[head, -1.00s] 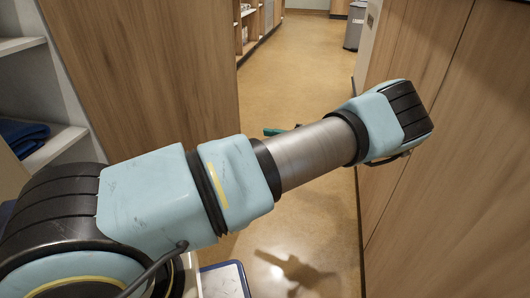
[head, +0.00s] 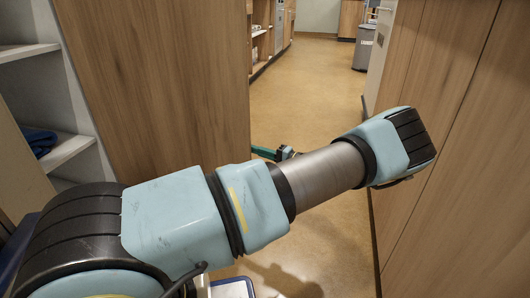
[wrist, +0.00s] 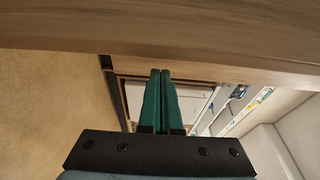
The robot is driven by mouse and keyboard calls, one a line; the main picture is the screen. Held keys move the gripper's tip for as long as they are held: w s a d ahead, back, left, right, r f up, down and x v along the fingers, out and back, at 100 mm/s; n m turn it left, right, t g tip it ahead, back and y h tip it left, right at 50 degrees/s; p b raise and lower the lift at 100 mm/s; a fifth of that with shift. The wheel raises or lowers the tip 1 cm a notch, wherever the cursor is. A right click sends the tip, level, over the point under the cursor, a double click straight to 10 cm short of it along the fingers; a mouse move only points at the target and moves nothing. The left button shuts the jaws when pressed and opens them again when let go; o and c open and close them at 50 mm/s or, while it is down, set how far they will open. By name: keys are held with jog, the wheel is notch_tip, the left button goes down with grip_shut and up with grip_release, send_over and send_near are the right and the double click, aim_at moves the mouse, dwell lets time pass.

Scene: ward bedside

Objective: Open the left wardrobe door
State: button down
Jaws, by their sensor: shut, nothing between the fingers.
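The left wardrobe door appears to be the wood-grain panel (head: 160,85) at the left of the head view. It stands swung out, with open shelves showing on its left. My gripper (head: 262,152) is past the panel's right edge, partly hidden by that edge and my arm. In the wrist view, its green fingers (wrist: 161,98) are shut together with nothing between them. A wood panel (wrist: 150,35) crosses the top of that view, close to the fingertips. I cannot tell whether they touch it. No handle is visible.
Pale shelves (head: 68,150) at the left hold a folded blue cloth (head: 40,141). Tall wood-faced panels (head: 460,150) close off the right side, near my arm. A clear tan floor (head: 310,95) runs between them to a grey bin (head: 363,48) at the back.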

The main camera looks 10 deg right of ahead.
jog(key=shift+s+a, duration=0.4)
jog(key=shift+s, duration=0.3)
